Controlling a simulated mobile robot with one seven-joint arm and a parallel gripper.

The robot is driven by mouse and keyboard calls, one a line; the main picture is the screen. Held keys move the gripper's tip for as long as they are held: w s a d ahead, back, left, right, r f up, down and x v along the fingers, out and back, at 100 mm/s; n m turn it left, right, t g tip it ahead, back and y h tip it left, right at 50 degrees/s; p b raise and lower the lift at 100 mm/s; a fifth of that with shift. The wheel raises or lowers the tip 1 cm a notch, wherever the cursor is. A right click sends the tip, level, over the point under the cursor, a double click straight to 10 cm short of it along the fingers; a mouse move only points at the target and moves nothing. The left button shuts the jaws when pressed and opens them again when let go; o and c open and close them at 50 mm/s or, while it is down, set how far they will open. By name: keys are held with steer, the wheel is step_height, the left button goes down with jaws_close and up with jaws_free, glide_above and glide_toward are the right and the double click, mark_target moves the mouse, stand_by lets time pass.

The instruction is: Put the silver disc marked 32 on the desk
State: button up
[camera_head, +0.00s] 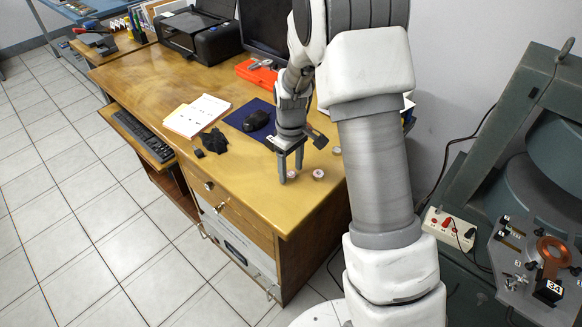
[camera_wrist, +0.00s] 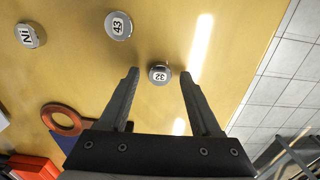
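The silver disc marked 32 (camera_wrist: 159,75) lies on the wooden desk (camera_wrist: 240,45), between the tips of my gripper (camera_wrist: 160,73) in the wrist view. Gaps show between the disc and both fingers, so my gripper is open around it and not holding it. In the head view my gripper (camera_head: 291,175) points down at the desk (camera_head: 255,205) near its front right corner, with a small disc (camera_head: 292,174) at its fingertips. That disc's marking is too small to read there.
Discs marked 43 (camera_wrist: 118,26) and Ni (camera_wrist: 30,35) lie nearby on the desk. A copper-coloured ring (camera_wrist: 75,121) is by the blue mat. A mouse (camera_head: 256,121) and papers (camera_head: 196,115) lie farther left. An apparatus with a 34 label (camera_head: 552,288) stands at right.

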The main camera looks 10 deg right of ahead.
mark_target(291, 174)
steer(key=shift+r, duration=0.15)
step_height(291, 174, up, 12)
steer(key=p, duration=0.3)
steer(key=s+r+m+t, duration=0.3)
steer(key=s+r, duration=0.8)
steer(key=r, duration=0.1)
steer(key=s+d+r+m+t, duration=0.1)
steer(key=s+r+m+t, duration=0.1)
steer(key=s, duration=1.1)
steer(key=shift+s+r+m+t, duration=0.3)
steer(key=shift+r+m, duration=0.35)
steer(key=shift+m, duration=0.45)
step_height(291, 174, up, 11)
steer(key=p, duration=1)
steer(key=shift+p, duration=0.4)
steer(key=shift+f, duration=0.1)
